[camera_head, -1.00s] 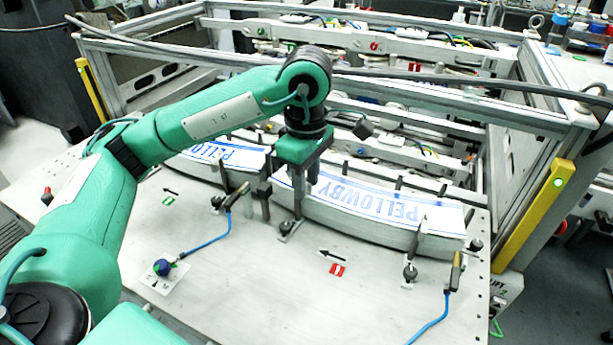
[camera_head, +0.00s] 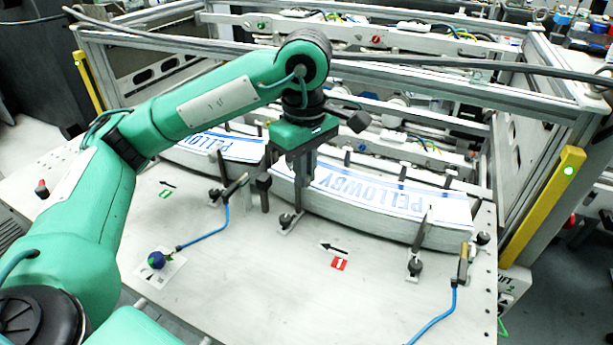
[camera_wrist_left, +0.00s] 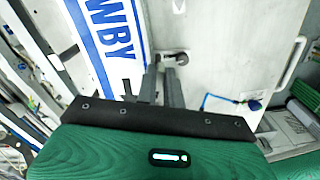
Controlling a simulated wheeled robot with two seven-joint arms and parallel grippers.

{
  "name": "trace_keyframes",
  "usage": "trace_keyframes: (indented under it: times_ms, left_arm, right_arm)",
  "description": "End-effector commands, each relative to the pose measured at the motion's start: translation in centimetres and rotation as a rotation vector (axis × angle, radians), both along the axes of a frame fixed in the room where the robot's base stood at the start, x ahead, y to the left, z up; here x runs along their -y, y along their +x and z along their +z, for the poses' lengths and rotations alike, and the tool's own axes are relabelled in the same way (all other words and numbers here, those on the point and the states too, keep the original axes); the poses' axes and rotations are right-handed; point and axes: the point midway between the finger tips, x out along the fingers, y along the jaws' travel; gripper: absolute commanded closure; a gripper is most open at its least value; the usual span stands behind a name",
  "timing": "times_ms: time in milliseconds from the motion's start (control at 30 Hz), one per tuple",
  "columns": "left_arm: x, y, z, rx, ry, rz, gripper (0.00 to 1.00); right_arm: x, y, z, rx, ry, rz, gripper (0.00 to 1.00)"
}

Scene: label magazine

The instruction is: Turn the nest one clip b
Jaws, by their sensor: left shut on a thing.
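The nest with the red 1 sign (camera_head: 339,263) holds a curved stack of white and blue PELLOWBY labels (camera_head: 400,203). Its left clip (camera_head: 289,220), a dark knob on a slotted metal foot, stands at the stack's front edge. My left gripper (camera_head: 299,183) is over this clip, fingers down and shut on its upright post. The fingers hide most of the post. In the left wrist view the fingers (camera_wrist_left: 164,88) point at the clip's foot (camera_wrist_left: 175,57), beside the label stack (camera_wrist_left: 108,38). A second clip (camera_head: 415,266) stands upright at the stack's right front. My right gripper is not in view.
Another label stack (camera_head: 228,147) lies left, with its own clip (camera_head: 218,196) and a green sign (camera_head: 165,195). Sensors with blue cables (camera_head: 210,236) stand in front. A metal frame (camera_head: 450,85) and yellow post (camera_head: 545,205) border the table. The front plate is mostly clear.

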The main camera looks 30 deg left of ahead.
Motion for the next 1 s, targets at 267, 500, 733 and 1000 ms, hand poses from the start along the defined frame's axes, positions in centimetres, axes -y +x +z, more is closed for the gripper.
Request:
trace_keyframes:
  times_ms: [267, 500, 733, 1000]
  left_arm:
    - [-0.2, -0.5, -0.3, 0.002, 0.000, -0.259, 1.00]
    - [-0.5, -0.9, -0.3, 0.000, 0.000, -0.487, 1.00]
    - [-0.9, -1.2, -0.2, 0.000, 0.000, -0.706, 1.00]
    - [-1.4, -1.4, -0.2, -0.001, 0.000, -0.958, 1.00]
  right_arm:
    - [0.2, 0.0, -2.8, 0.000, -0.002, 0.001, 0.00]
    - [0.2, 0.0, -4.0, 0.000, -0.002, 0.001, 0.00]
    - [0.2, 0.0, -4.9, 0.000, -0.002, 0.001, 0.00]
    - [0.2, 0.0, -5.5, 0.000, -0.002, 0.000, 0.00]
